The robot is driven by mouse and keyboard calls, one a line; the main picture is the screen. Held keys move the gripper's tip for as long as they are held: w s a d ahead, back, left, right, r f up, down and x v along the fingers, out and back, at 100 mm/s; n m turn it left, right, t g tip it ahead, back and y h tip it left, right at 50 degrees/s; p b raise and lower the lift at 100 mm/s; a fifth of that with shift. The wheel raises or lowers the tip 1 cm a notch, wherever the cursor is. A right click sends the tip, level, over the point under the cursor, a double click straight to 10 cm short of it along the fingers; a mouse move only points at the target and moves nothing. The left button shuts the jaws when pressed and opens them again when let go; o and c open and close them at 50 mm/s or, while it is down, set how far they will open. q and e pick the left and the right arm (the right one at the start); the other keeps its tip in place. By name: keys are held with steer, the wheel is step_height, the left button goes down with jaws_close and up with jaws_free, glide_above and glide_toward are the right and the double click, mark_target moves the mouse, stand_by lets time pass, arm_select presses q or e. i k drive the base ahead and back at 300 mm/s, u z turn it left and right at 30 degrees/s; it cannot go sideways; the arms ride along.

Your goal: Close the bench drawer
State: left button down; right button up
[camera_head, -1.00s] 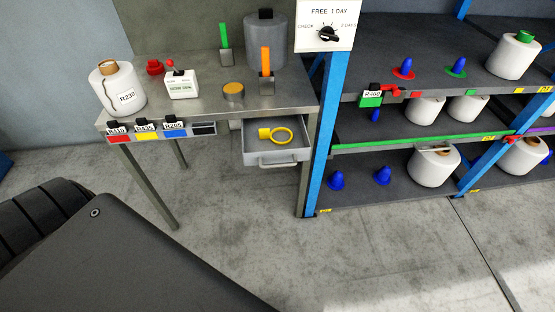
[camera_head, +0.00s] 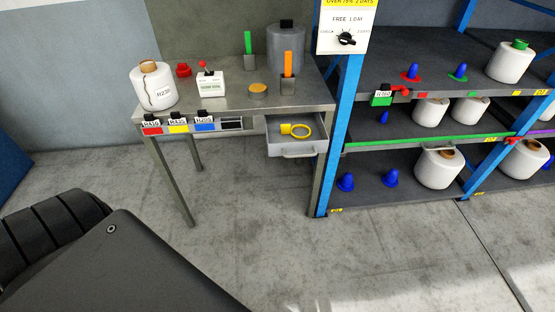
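The bench drawer (camera_head: 297,148) is pulled out from the front of the metal bench (camera_head: 222,98), under its right end. It has a grey bar handle on its front. A yellow ring with a tab (camera_head: 298,131) lies inside the drawer. Neither of my grippers shows in the head view. A dark part of my own body fills the lower left corner, well short of the bench.
A blue-posted shelf rack (camera_head: 341,130) with white bobbins (camera_head: 439,168) and blue cones stands just right of the drawer. On the bench are a bobbin (camera_head: 153,86), a white switch box (camera_head: 211,85) and a grey cylinder (camera_head: 286,50). The floor before the drawer is clear.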

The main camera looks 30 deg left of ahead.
mark_target(287, 147)
steer(key=z, duration=0.55)
steer(key=i, duration=0.75)
steer(key=u, duration=1.4)
